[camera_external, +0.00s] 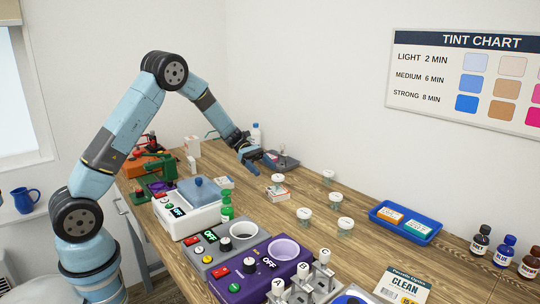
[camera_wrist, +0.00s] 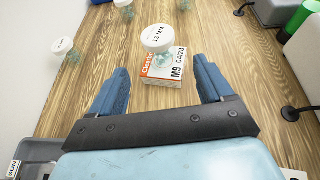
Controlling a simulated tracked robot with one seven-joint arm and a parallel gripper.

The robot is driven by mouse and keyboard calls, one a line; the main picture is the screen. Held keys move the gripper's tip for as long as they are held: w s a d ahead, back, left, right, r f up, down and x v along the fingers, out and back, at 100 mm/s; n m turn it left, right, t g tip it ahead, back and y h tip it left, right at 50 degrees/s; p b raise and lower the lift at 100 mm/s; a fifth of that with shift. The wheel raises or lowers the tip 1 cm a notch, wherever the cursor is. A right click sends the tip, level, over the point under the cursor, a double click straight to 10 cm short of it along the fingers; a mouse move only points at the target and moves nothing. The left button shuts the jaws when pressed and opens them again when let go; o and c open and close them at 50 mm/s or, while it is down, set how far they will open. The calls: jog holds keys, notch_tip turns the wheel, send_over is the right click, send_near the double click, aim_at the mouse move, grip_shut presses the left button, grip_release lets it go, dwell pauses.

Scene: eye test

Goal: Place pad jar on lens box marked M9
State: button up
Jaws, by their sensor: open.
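A clear jar with a white lid marked "13 MM" (camera_wrist: 157,39) stands upright on the small orange-and-white lens box marked M9 (camera_wrist: 177,72) in the wrist view. In the external view the same jar (camera_external: 277,180) sits on the box (camera_external: 277,194), near the middle of the table. My gripper (camera_wrist: 161,66) is open, with its two blue fingers apart and nothing held between them. In the external view my gripper (camera_external: 262,163) is above and left of the jar, apart from it.
Several other white-lidded jars stand nearby, one at the front (camera_external: 345,226) and one at the back (camera_external: 328,176). A blue tray (camera_external: 406,222) holds small boxes at right. Machines with a grey housing (camera_external: 232,245) and a purple housing (camera_external: 262,270) line the near edge.

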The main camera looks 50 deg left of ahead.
jog(key=s+r+m+g+y, duration=0.1)
jog(key=s+r+m+y, duration=0.3)
jog(key=s+r, duration=0.5)
jog(key=s+r+m+y, duration=0.2)
jog(key=s+r+m, duration=0.4)
jog(key=s, duration=0.6)
jog(key=s+a+r+m+t+y, duration=0.2)
jog(key=s+m+y, duration=0.1)
jog(key=s, duration=0.7)
jog(key=s+a+r+m+t+y, duration=0.2)
jog(key=s+a+m+t+y, duration=0.1)
jog(key=s, duration=0.8)
jog(key=m+y, duration=0.1)
jog(key=m, duration=0.1)
jog(key=shift+a+r+m, duration=0.15)
jog(key=shift+r+m, duration=0.15)
jog(key=shift+m, duration=0.1)
jog(key=shift+s, duration=0.1)
